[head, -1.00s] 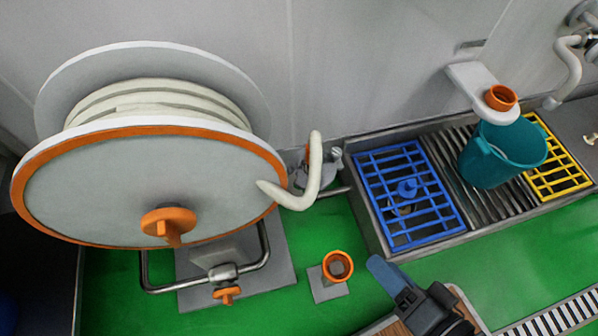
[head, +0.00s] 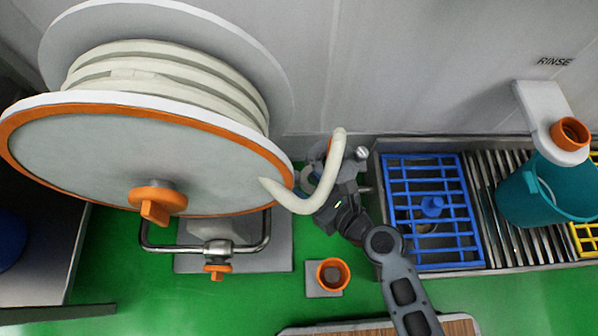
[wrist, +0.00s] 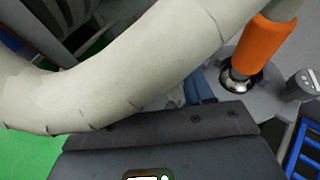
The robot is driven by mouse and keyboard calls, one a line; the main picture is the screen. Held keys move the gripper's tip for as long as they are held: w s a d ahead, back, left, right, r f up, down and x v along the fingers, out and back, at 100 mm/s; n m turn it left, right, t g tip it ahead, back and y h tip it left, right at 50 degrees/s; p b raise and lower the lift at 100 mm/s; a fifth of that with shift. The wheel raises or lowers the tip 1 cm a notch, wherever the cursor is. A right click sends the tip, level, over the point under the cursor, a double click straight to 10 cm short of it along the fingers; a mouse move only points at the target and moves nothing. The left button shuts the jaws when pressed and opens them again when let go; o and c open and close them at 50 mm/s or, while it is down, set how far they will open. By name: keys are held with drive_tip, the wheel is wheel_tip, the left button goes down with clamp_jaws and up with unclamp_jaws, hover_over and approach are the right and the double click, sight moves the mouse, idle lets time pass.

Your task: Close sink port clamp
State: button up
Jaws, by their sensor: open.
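My gripper (head: 328,190) is at the clamp, behind and below the hanging cream hose end (head: 335,165). In the wrist view the thick hose (wrist: 120,85) crosses in front of the dark gripper body and hides most of the fingers. The gripper is open; I cannot tell whether it touches the clamp.
A large hose reel (head: 110,160) with an orange rim stands close on the left. The sink on the right holds a blue grate (head: 440,220) and a teal bucket (head: 530,195).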

sight(299, 179)
drive_tip(key=shift+b+x, duration=0.65)
drive_tip(key=shift+x, duration=2.1)
drive_tip(key=shift+c, duration=0.3)
clamp_jaws()
